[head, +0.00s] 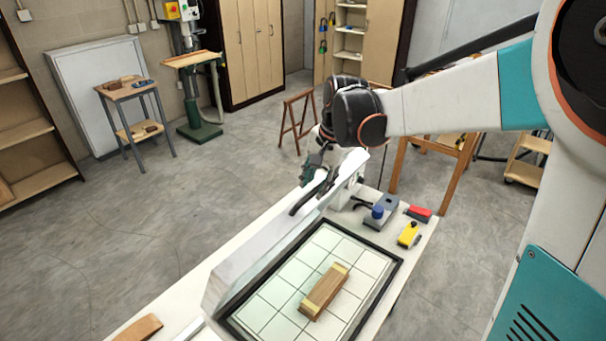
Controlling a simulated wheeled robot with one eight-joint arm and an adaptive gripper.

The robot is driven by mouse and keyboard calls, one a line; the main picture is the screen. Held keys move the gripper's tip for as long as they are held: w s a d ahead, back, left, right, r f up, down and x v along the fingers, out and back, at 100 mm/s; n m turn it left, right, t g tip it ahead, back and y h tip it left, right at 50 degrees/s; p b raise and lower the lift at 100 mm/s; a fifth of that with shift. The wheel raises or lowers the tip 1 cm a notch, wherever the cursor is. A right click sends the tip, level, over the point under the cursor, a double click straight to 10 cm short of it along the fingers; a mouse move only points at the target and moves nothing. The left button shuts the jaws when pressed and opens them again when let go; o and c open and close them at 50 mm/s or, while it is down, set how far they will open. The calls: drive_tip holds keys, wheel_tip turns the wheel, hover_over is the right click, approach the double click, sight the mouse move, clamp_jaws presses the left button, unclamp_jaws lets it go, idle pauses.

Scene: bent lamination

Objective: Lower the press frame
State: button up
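The press frame (255,260) is a long pale frame with a dark handle (308,197) on its upper edge. It stands tilted up along the left side of the press bed. The bed is a gridded pale plate with a black border (378,283). A wooden laminated piece with lighter end blocks (325,290) lies on the bed. My gripper (314,172) is at the far end of the frame, close to the handle's upper end. My arm's dark wrist partly hides it, so I cannot tell whether the fingers touch the handle or how far they are open.
A grey device with a blue knob (378,213), a red item (418,213) and a yellow box (409,235) sit at the table's right end. A curved wooden piece (139,328) lies at the near left. Wooden trestles stand beyond; the floor to the left is clear.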

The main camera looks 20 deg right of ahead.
drive_tip(key=shift+x, duration=0.85)
drive_tip(key=shift+c, duration=0.3)
clamp_jaws()
